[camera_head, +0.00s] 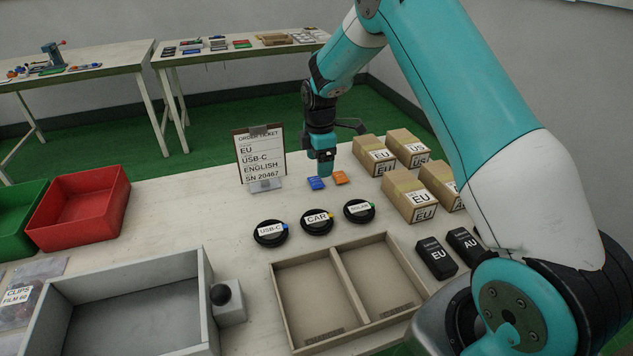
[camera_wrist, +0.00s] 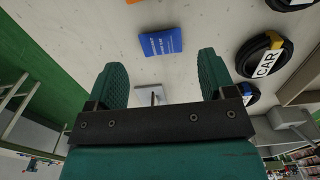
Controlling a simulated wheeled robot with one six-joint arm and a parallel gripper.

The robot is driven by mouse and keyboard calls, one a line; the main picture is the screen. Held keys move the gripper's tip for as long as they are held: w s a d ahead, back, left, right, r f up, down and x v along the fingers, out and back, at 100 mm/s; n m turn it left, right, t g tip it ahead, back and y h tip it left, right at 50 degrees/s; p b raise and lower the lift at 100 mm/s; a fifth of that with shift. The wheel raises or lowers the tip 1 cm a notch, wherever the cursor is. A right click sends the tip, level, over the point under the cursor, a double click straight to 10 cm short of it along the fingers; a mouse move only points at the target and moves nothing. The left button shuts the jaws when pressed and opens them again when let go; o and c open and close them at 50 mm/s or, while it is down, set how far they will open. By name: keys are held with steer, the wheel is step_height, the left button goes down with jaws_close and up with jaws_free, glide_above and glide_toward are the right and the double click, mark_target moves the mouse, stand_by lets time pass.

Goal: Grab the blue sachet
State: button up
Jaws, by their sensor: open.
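The blue sachet (camera_head: 316,183) lies flat on the white table, just left of an orange sachet (camera_head: 340,177). In the wrist view the blue sachet (camera_wrist: 161,42) shows beyond and between the two green fingertips, with a small line of print on it. My gripper (camera_head: 322,168) points down close above the blue sachet in the head view. In the wrist view my gripper (camera_wrist: 160,75) has its fingers wide apart with nothing between them. The exact height above the sachet is hard to tell.
An order ticket stand (camera_head: 261,157) is close on the left. Coiled cables, one labelled CAR (camera_head: 318,221), lie in front. Cardboard boxes (camera_head: 374,155) stand to the right.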

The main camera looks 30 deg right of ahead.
mark_target(316, 182)
step_height(316, 182, down, 5)
steer(key=shift+d+f+p, duration=0.15)
steer(key=shift+p, duration=0.25)
steer(key=c, duration=1)
